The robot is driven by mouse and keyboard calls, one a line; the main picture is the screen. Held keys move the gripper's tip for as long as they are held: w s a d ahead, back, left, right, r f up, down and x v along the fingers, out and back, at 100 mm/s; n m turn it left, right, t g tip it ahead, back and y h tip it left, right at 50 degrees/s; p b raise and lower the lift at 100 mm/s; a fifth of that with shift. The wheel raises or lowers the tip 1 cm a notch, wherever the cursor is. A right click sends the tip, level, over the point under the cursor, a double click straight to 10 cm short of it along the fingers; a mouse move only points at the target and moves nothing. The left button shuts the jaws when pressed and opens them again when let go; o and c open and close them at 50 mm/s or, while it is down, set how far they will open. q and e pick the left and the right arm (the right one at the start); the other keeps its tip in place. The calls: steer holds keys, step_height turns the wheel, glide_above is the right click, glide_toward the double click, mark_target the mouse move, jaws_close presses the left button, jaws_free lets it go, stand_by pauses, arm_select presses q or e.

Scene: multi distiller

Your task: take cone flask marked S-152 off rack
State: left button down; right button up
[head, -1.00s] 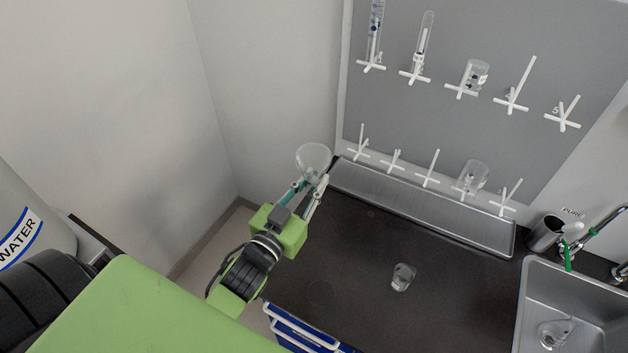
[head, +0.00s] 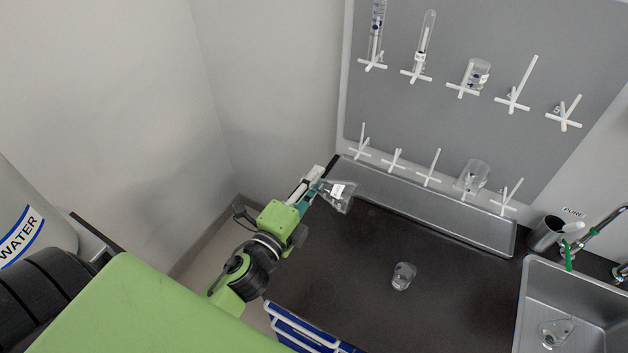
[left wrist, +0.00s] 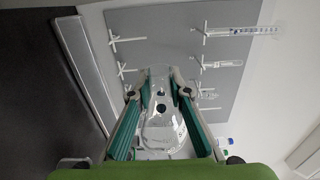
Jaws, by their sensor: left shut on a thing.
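A clear cone flask (head: 337,196) with a white label is held off the rack, over the left end of the metal trough. In the left wrist view the flask (left wrist: 160,128) sits between the two fingers of my left gripper (left wrist: 161,90). The grey peg rack (head: 500,135) on the wall holds glassware on some of its white pegs. The left pegs of the lower row are empty. My right gripper is not in view.
A metal trough (head: 420,205) runs below the rack. A small beaker (head: 403,276) stands on the dark counter (head: 350,270). A sink (head: 590,300) with a glass flask (head: 556,332) in it is at the right.

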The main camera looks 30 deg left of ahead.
arm_select(q)
steer(key=m, duration=0.5)
steer(key=shift+m, duration=0.3)
steer(key=m, duration=1.2)
